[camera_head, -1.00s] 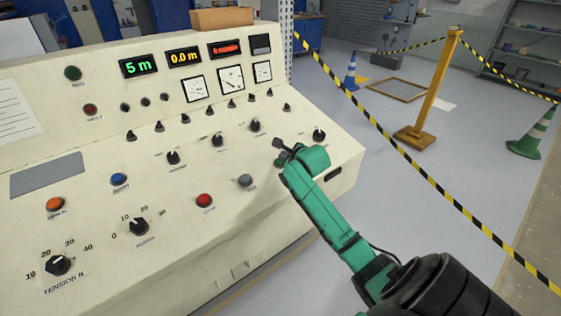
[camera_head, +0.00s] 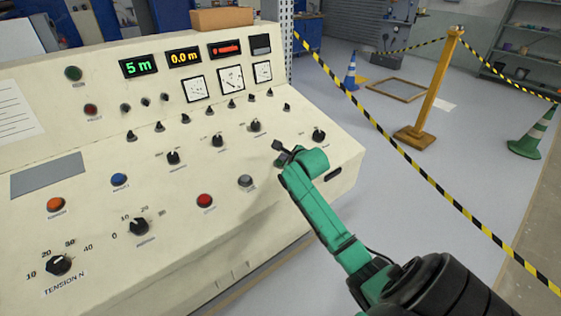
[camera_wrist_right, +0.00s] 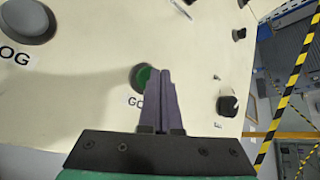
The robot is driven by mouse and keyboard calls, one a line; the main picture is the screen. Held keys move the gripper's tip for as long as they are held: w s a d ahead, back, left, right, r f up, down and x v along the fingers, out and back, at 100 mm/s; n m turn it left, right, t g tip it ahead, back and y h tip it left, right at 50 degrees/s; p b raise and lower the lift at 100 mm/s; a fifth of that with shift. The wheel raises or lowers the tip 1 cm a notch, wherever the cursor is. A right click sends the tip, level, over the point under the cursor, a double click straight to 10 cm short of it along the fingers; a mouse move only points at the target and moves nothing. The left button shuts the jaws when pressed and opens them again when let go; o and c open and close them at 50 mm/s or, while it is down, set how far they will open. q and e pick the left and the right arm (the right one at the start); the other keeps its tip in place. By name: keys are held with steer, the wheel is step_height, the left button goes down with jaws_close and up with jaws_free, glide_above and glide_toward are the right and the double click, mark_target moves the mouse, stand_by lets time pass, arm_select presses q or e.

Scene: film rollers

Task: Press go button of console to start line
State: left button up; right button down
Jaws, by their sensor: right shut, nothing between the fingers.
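The console (camera_head: 100,170) is a cream, sloped panel with buttons, knobs, dials and lit displays. Its green go button (camera_wrist_right: 143,76), with a partly covered "GO" label, shows in the right wrist view just left of my fingertips, which hide part of it. My left gripper is out of view.
A grey button (camera_head: 245,180) labelled "OG" in the wrist view and a red button (camera_head: 205,200) lie nearby. A black knob (camera_head: 319,134) stands close beyond my gripper. Striped tape (camera_head: 400,150), a yellow post (camera_head: 437,90) and a green cone (camera_head: 531,135) stand right of the console.

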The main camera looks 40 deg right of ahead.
steer(key=shift+w+f, duration=0.1)
steer(key=shift+f, duration=0.4)
stand_by(0.8)
steer(key=shift+s+r+p, duration=0.2)
steer(key=shift+r+p, duration=0.65)
steer(key=shift+p, duration=0.25)
steer(key=r+p, duration=0.2)
steer(key=p, duration=0.1)
steer(key=s+r+p, duration=0.1)
steer(key=r+p, duration=0.2)
steer(key=shift+s, duration=0.1)
stand_by(0.5)
